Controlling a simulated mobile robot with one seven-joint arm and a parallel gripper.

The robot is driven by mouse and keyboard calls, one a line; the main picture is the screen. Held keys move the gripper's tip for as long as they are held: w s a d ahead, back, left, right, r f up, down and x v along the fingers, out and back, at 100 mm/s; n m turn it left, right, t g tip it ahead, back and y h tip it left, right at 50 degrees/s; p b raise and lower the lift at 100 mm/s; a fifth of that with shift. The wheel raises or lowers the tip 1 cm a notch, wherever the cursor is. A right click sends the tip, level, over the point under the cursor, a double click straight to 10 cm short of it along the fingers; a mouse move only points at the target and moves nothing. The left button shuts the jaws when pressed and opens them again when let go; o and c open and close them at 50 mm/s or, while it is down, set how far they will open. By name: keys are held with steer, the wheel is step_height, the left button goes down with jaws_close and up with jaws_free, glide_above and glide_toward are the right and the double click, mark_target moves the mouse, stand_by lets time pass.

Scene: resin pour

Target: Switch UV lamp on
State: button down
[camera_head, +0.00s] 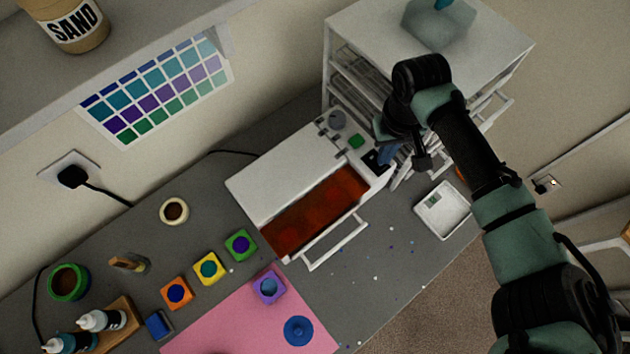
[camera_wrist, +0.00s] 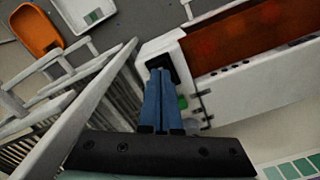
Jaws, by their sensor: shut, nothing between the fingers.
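The UV lamp is a white box (camera_head: 285,165) with an orange see-through front door (camera_head: 315,212) and a white bar handle. A grey knob (camera_head: 337,120) and a green button (camera_head: 356,142) sit on its right end. A dark square (camera_head: 371,160), perhaps the switch, is near its front right corner; it also shows in the wrist view (camera_wrist: 172,62). My gripper (camera_head: 382,160), with blue fingers, is closed and empty over this corner. In the wrist view the fingertips (camera_wrist: 160,73) are at the dark square and partly cover it; I cannot tell whether they touch.
A white rack (camera_head: 480,75) stands close to the right of the lamp, beside my gripper. An orange dish (camera_wrist: 36,30) is near the tray. Several coloured moulds (camera_head: 208,268) and a pink mat (camera_head: 235,325) lie left of the lamp.

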steer(key=shift+f+b, duration=0.55)
steer(key=shift+f, duration=0.4)
steer(key=shift+r, duration=0.1)
step_height(320, 180, up, 7)
steer(key=p, duration=0.7)
stand_by(0.3)
stand_by(0.5)
